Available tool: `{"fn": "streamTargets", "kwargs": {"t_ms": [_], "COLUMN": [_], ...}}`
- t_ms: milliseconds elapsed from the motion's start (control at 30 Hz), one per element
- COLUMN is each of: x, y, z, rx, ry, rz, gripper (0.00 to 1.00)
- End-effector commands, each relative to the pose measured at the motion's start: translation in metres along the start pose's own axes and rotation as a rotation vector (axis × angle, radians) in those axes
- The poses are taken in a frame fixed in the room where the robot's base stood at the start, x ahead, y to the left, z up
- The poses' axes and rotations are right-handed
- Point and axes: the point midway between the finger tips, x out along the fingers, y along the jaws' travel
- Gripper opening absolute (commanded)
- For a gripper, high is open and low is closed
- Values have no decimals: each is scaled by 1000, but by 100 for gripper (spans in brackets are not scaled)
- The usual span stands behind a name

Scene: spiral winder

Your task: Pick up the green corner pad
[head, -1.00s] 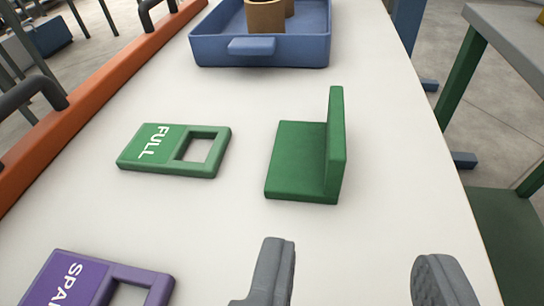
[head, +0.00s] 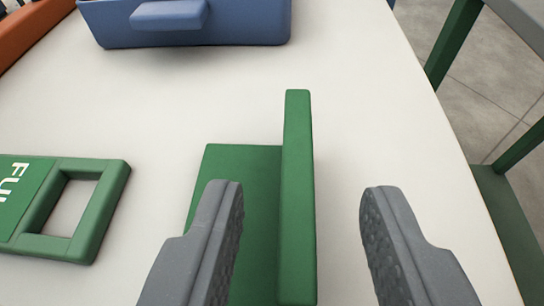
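The green corner pad (head: 298,190) lies on the white table. It is L-shaped, with a flat plate on the left and an upright wall along its right side. My gripper (head: 302,205) is open, with one grey finger on each side of the upright wall. The left finger is over the flat plate and hides part of it. The right finger is to the right of the wall, with a gap to it. Neither finger appears to touch the wall. The pad's near end is cut off by the frame.
A green tag marked "FULL" (head: 85,205), with a square opening, lies left of the pad. A blue tray (head: 235,25) stands beyond it. The white table top (head: 400,120) is clear to the right, up to its edge. A green-legged stand (head: 455,60) is beyond that edge.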

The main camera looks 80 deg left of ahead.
Motion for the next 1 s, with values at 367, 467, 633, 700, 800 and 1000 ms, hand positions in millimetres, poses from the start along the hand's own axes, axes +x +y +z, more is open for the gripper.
{"fn": "streamTargets", "kwargs": {"t_ms": [367,467,633,700,800,1000], "x": [14,14,13,13,13,9], "y": [0,0,0,0,0,0], "z": [0,0,0,0,0,-10], "rx": [0,0,0,0,0,-1], "ry": [-1,-1,-1,-1,-1,-1], "rz": [0,0,1,1,1,1], "gripper": [25,0,0,0,0,0]}}
